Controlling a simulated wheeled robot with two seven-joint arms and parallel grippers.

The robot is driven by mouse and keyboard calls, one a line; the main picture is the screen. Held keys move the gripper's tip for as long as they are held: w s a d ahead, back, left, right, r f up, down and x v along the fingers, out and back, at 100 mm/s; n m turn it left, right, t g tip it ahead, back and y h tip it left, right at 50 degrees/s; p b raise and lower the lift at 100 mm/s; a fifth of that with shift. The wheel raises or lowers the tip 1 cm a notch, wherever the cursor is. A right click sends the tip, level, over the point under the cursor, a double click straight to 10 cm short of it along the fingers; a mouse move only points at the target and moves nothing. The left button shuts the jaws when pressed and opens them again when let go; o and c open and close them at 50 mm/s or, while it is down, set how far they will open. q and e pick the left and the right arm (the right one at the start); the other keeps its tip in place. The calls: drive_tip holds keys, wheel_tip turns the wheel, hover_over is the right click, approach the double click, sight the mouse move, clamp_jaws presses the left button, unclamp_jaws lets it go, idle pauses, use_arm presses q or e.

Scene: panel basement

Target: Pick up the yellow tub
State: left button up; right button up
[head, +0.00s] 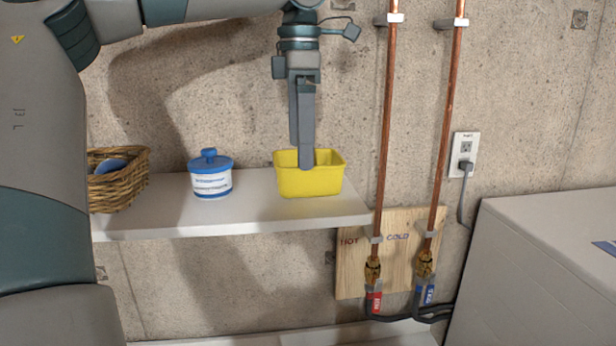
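The yellow tub (310,182) stands upright on the white shelf, near its right end. My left gripper (301,156) points down at the tub from above. Its two fingers look apart in depth, one nearer and one farther back. The near fingertip overlaps the tub's opening and front rim. The far fingertip ends close to the back rim. I cannot tell whether either finger touches the tub. The tub's inside is mostly hidden. My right gripper is not in view.
On the white shelf (260,215), a blue-lidded white container (210,182) and a wicker basket (120,190) stand left of the tub. Copper pipes (384,130) run up the wall just right of the tub. A white box-like surface (550,240) is at far right.

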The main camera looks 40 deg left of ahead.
sight(325, 178)
use_arm(q)
drive_tip(key=shift+w+d+f+p, duration=0.15)
drive_tip(key=shift+w+f+p, duration=0.1)
drive_tip(key=shift+f+p, duration=0.4)
drive_tip(key=f+p, duration=0.2)
drive_tip(key=shift+w+d+f, duration=0.2)
drive_tip(key=shift+w+f, duration=0.1)
drive_tip(key=shift+w, duration=0.05)
drive_tip(key=shift+f, duration=0.65)
drive_tip(key=c, duration=1.1)
